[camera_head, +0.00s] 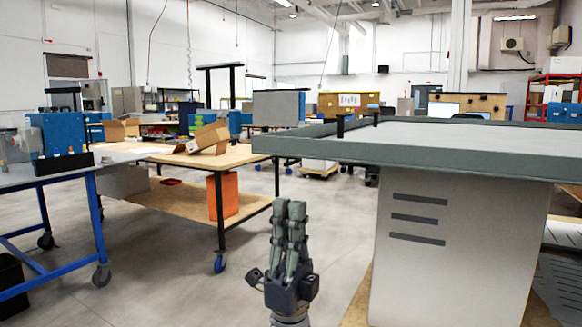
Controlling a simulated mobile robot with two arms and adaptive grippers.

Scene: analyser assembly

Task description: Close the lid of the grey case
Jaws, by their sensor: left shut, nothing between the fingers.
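The grey case (445,255) stands at the right, close to me, with three dark slots on its pale side. A wide grey lid-like panel (440,160) with a darker raised rim lies about level on top and juts out to the left beyond the body. I cannot tell from this angle whether it is fully down. My left gripper (290,208) is at the bottom middle, fingers pointing up and together, empty. It appears left of the case body and below the panel's left end, with no visible contact. My right gripper is out of view.
A wooden workbench (228,158) with an open cardboard box (204,138) and an orange bin (223,195) stands at the left back. A blue-framed cart (62,176) is at the far left. The grey floor (175,262) between them and me is clear.

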